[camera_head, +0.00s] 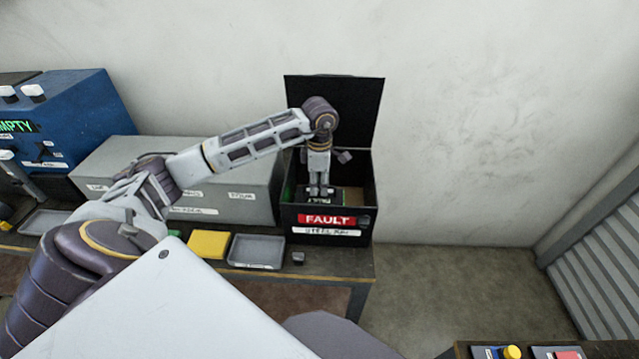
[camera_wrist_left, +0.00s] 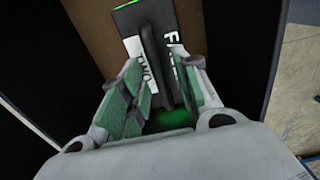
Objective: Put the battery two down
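Battery two (camera_wrist_left: 134,49) is a dark block with a black handle, white labels reading "TWO" and partly "FA", and a green patch at its end. It is inside the black open-lidded box (camera_head: 292,222) with the red "FAULT" sign, and its label also shows in the head view (camera_head: 319,199). My left gripper (camera_head: 320,188) reaches down into the box. In the left wrist view its green-padded fingers (camera_wrist_left: 162,85) are closed in on both sides of the handle. The battery's underside is hidden, so its contact with the floor is unclear. My right gripper is not in view.
The box's raised lid (camera_head: 345,105) stands behind my wrist. A grey case (camera_head: 235,205) and a blue machine (camera_head: 75,115) stand to the left. A grey tray (camera_head: 257,251) and a yellow block (camera_head: 207,244) lie in front. The floor right of the bench is clear.

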